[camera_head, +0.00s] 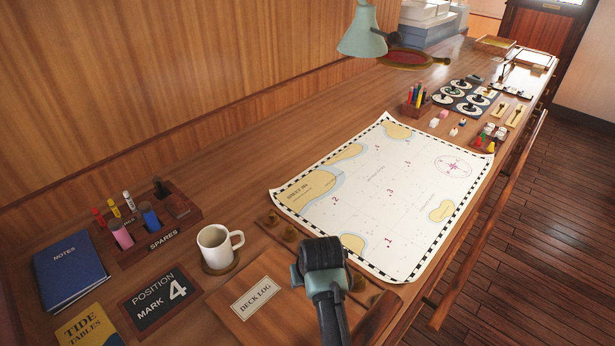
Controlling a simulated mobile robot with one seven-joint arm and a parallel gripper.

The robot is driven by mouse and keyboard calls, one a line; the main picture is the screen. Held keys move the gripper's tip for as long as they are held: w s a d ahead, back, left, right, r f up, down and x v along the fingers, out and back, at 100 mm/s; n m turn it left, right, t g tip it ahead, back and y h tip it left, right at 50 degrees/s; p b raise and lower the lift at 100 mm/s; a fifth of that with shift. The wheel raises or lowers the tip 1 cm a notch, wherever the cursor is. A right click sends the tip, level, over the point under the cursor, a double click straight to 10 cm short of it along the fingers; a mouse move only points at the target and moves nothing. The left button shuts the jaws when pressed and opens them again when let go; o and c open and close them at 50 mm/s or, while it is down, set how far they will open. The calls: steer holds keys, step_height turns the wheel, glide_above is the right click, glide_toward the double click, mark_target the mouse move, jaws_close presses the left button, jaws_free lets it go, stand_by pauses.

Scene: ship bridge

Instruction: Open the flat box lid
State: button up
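A flat brown wooden panel labelled "DECK LOG" (236,322) lies at the near edge of the desk and looks like a flat box lid. It appears closed; its right part is hidden behind my arm. My gripper (322,258) is above the desk, over the panel's right side and close to the chart's near corner. I see it from behind, and its fingertips are hidden, so I cannot tell whether it is open or touching anything.
A white mug (215,246) stands on a coaster left of my gripper. A chart (385,195) covers the middle of the desk. A spares rack (150,225), a notes book (68,270) and a position plate (160,298) are at left. A wooden rail (490,215) runs along the front edge.

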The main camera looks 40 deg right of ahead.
jaws_close()
stand_by(1.4)
